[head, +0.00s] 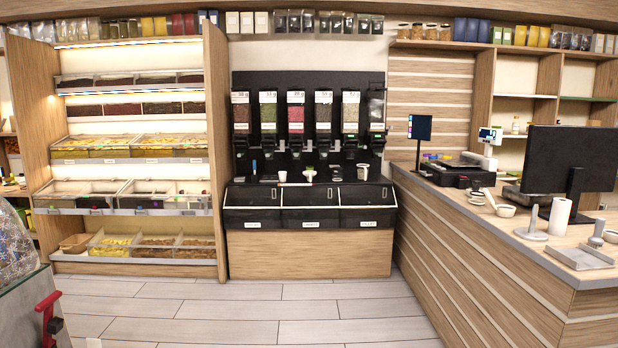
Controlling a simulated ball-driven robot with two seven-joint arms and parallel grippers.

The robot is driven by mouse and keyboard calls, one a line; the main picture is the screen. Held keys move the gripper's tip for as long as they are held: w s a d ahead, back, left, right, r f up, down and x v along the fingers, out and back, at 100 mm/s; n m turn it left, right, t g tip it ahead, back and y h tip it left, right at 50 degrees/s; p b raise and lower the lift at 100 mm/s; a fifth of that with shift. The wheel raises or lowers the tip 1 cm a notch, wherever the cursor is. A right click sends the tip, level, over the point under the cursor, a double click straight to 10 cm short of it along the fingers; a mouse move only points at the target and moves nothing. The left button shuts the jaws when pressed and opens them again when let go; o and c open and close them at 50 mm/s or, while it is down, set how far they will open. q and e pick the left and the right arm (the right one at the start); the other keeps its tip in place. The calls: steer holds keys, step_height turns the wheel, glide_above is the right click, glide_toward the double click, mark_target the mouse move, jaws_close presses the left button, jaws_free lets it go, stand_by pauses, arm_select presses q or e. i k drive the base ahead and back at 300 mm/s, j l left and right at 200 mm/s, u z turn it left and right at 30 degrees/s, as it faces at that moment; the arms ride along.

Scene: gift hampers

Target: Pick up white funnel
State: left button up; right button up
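A small white cup-like piece (309,173) stands on the black ledge under the dispensers at the back; it may be the white funnel, but it is too small to tell. Neither of my grippers is in view, and nothing is seen holding these pieces.
Shelves of goods (135,150) stand at left. A red-handled object (48,312) is at lower left. The tiled floor (290,305) is clear.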

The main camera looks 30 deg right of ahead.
mark_target(309, 174)
steer(key=z, duration=1.8)
steer(key=i+j+u, duration=0.6)
steer(key=i, duration=0.2)
steer(key=i+j+u, duration=0.35)
steer(key=i, duration=0.4)
steer(key=i+u, duration=0.35)
steer(key=i, duration=0.4)
steer(key=i+j, duration=0.15)
steer(key=i, duration=1.8)
steer(key=i+z, duration=0.45)
steer(key=i+j+z, duration=0.25)
steer(key=i+z, duration=0.25)
steer(key=i+j+z, duration=0.45)
steer(key=k+l, duration=0.1)
steer(key=l, duration=0.05)
